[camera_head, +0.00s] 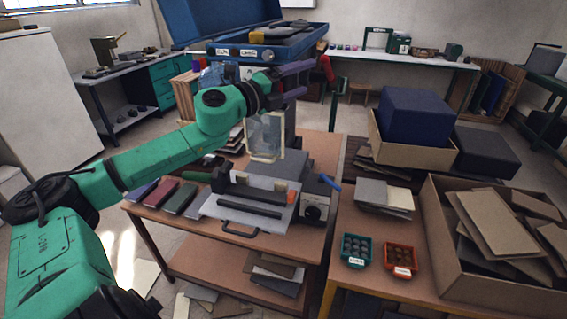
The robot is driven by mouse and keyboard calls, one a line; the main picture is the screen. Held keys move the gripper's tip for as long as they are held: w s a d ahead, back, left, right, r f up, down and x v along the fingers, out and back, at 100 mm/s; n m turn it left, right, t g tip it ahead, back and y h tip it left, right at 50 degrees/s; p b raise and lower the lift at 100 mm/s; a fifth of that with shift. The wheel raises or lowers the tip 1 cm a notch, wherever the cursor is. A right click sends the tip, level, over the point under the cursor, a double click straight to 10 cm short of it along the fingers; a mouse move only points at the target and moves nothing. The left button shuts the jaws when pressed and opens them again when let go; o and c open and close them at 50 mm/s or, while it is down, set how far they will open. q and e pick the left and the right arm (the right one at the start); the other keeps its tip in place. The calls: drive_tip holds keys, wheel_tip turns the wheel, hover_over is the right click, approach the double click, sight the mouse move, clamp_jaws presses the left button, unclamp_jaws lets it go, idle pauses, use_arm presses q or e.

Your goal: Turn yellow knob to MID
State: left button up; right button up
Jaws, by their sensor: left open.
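My left arm reaches in from the left, and its gripper (308,79) is open, with its two purple fingers apart and nothing seen between them. It is above and behind the grey machine (250,190) on the wooden table, apart from it. The machine has a black front handle, and a box with a dark round dial (313,212) on its right side. I cannot make out a clearly yellow knob or any MID mark. A small orange part (291,197) sits near the machine's right edge. My right gripper is not in view.
A blue lever (330,183) sticks up at the machine's right. Dark red and green covers (161,195) lie left of it. A clear panel (267,135) stands behind it. A green tray (357,250), a red tray (401,260) and a cardboard box (437,230) are on the right table.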

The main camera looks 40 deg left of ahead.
use_arm(q)
drive_tip(key=s+a+f+n+g+y, duration=0.1)
drive_tip(key=s+f+n+y, duration=0.1)
drive_tip(key=f+n+y, duration=0.2)
drive_tip(key=s+f+n+g+y, duration=0.1)
drive_tip(key=f+n+y, duration=0.3)
drive_tip(key=f+n, duration=0.7)
wheel_tip(320, 180, down, 7)
drive_tip(key=shift+s+a+g, duration=0.35)
drive_tip(key=shift+s+g, duration=0.05)
drive_tip(key=shift+s, duration=0.15)
